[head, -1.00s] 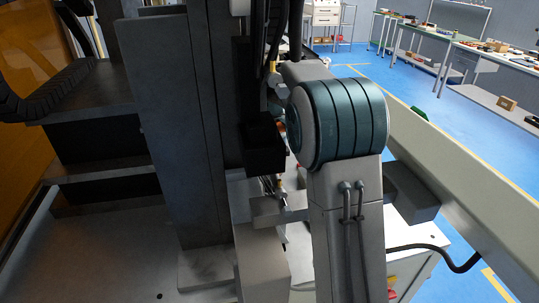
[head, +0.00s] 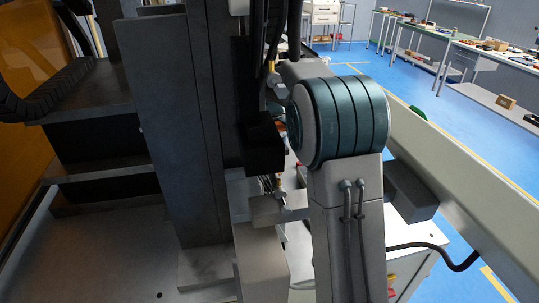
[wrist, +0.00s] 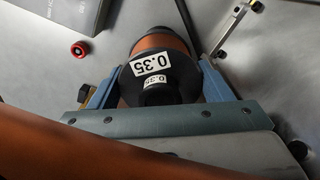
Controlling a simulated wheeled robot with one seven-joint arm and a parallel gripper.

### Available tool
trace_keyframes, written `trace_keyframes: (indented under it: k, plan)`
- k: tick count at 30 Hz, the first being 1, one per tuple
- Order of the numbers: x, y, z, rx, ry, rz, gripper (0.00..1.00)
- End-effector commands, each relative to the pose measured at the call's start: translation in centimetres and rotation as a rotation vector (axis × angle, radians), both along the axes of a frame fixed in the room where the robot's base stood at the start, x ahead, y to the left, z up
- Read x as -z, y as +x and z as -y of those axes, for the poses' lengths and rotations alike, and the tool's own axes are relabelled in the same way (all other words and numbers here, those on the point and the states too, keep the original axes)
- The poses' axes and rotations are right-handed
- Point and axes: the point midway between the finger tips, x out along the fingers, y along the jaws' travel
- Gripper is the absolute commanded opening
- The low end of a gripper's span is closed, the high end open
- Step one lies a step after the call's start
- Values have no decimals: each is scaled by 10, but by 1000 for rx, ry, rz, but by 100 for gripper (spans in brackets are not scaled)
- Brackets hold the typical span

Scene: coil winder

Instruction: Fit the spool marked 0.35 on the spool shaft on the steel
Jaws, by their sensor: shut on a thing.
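The spool marked 0.35 (wrist: 158,85) shows in the wrist view. It has a black flange with white labels and a copper-coloured winding behind it. My gripper (wrist: 158,64) is shut on it, with one blue finger on each side. A dark rod (wrist: 186,16) shows just beyond the spool at the top; I cannot tell whether it is the spool shaft or whether it touches the spool. In the head view my arm hides the gripper and the spool.
A red knob (wrist: 80,50) and a dark grey block (wrist: 65,12) lie left of the spool. A metal bracket (wrist: 229,31) stands to the right. A large orange-brown cylinder (wrist: 70,155) crosses the lower left. In the head view a tall grey machine column (head: 180,130) stands close left of my arm.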

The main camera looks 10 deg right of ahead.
Motion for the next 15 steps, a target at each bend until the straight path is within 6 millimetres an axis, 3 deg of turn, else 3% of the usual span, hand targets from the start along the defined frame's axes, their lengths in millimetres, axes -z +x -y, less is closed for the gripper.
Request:
trace_keyframes:
  k: [15]
  plan:
    - [10,0,0,0,0,1,29]
